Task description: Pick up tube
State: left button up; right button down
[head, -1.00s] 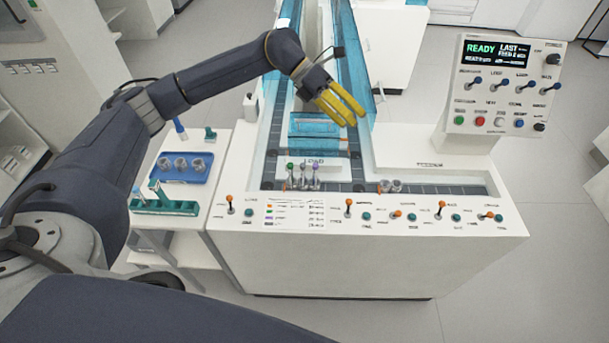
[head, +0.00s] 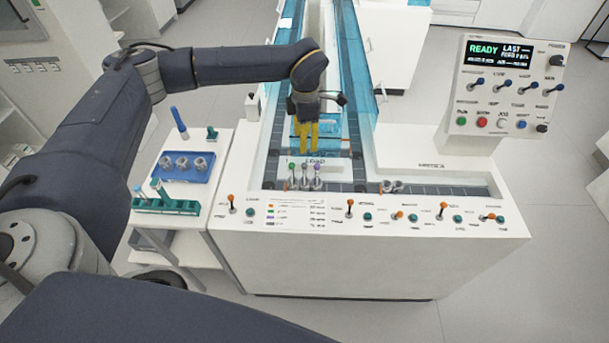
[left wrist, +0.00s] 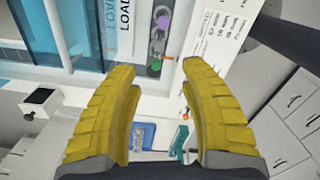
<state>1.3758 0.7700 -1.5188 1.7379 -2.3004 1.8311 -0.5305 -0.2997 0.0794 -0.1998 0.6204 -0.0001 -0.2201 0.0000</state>
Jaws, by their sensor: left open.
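Several capped tubes stand in grey holders on the track at the load spot in the head view: a green-capped tube (head: 292,172), a grey-capped tube (head: 305,172) and a purple-capped tube (head: 317,172). The left wrist view shows the purple cap (left wrist: 164,22) and green cap (left wrist: 156,66) from above. My left gripper (head: 308,150) has yellow fingers pointing down, just behind and above these tubes. In the left wrist view the gripper (left wrist: 170,75) is open, with nothing between its fingers. My right gripper does not show.
A side table at left holds a blue tray (head: 184,168) with empty holders and a green rack (head: 165,206) with tubes. Small levers line the console front (head: 370,240). A control panel (head: 508,85) stands at right. Empty holders (head: 391,186) sit on the track.

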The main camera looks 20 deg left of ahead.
aim_at(305, 164)
pick_arm(q)
jog(key=shift+a+f, duration=0.1)
jog(key=shift+f, duration=6.15)
jog(key=shift+c, duration=0.2)
grip_shut()
